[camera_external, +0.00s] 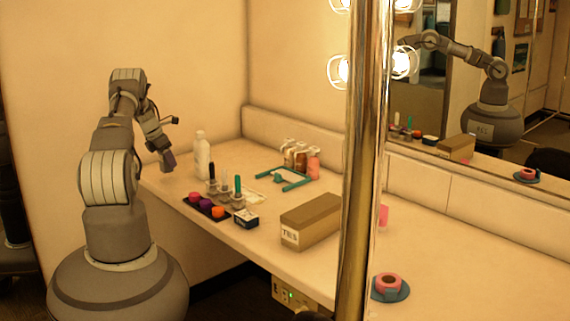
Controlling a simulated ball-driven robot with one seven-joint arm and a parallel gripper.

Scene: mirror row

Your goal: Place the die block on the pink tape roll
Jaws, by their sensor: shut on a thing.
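My gripper (165,153) is raised in the air at the left end of the counter, left of the white bottle. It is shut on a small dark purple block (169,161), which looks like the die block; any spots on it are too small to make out. The pink tape roll (388,280) lies flat on a blue round base (404,292) at the front right of the counter, right of the metal post. The held block is far from the roll. The roll's top is bare, and it also shows in the mirror.
A brown box (311,221) and a shiny metal post (360,160) stand between my gripper and the roll. A dark tray (190,203) with colored pieces, a small dark box (246,218), a white bottle (202,157) and a teal frame (284,180) occupy the left counter.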

